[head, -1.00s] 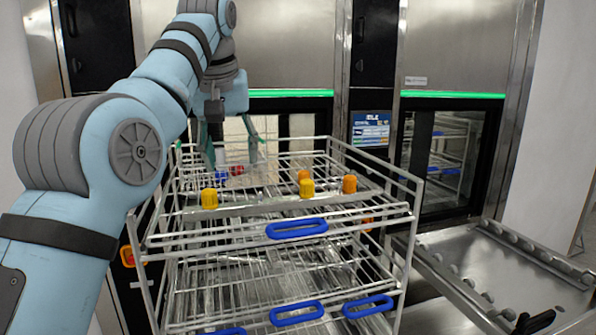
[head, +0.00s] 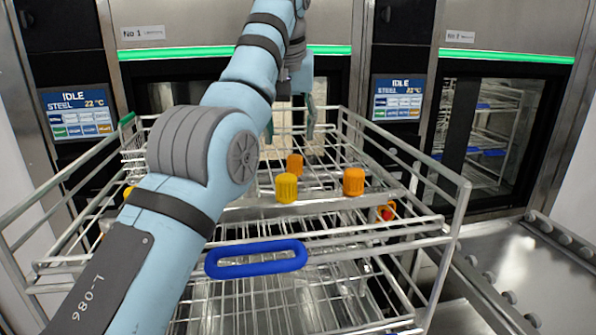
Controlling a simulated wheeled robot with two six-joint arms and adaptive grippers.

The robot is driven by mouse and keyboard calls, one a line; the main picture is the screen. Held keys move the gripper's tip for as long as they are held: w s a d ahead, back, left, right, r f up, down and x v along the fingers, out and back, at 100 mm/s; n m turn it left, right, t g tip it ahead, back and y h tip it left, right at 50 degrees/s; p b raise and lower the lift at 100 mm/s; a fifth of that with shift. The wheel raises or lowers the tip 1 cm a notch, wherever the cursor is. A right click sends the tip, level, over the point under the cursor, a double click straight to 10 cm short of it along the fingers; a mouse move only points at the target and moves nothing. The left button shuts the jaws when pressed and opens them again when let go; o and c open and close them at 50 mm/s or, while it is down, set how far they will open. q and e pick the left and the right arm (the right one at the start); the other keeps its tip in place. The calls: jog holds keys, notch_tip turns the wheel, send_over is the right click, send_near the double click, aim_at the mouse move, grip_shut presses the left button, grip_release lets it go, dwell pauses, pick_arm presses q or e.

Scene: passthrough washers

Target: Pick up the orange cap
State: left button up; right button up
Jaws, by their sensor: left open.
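Two orange caps stand on the upper rack (head: 255,207). One orange cap (head: 295,164) is farther back, partly behind a yellow cap (head: 286,187). The other orange cap (head: 353,181) stands to the right, nearer the rack's right side. Another yellow cap (head: 128,191) shows only as a sliver at the left, behind my left arm. My left gripper (head: 290,128) is open, fingers pointing down. In the picture it is just above and behind the farther orange cap, with no cap between its fingers. My right gripper is not in view.
Washers with dark glass doors stand behind the rack, with displays (head: 398,97) reading IDLE. A blue handle (head: 256,259) is on the rack's front. A metal roller table (head: 510,260) is at the right. Rack side rails rise on both sides.

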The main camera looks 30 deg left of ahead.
aim_at(295, 155)
pick_arm(q)
jog(key=shift+a+f, duration=0.2)
jog(key=shift+f, duration=0.45)
jog(key=shift+a+f, duration=0.2)
jog(key=shift+f, duration=0.4)
jog(key=w+f+p, duration=0.3)
jog(key=w+f, duration=0.2)
jog(key=shift+s+a, duration=0.1)
jog(key=shift+s, duration=0.4)
jog(key=shift+s+r, duration=0.15)
jog(key=shift+s, duration=0.05)
jog(key=c, duration=0.6)
jog(key=shift+w, duration=0.1)
jog(key=c, duration=0.4)
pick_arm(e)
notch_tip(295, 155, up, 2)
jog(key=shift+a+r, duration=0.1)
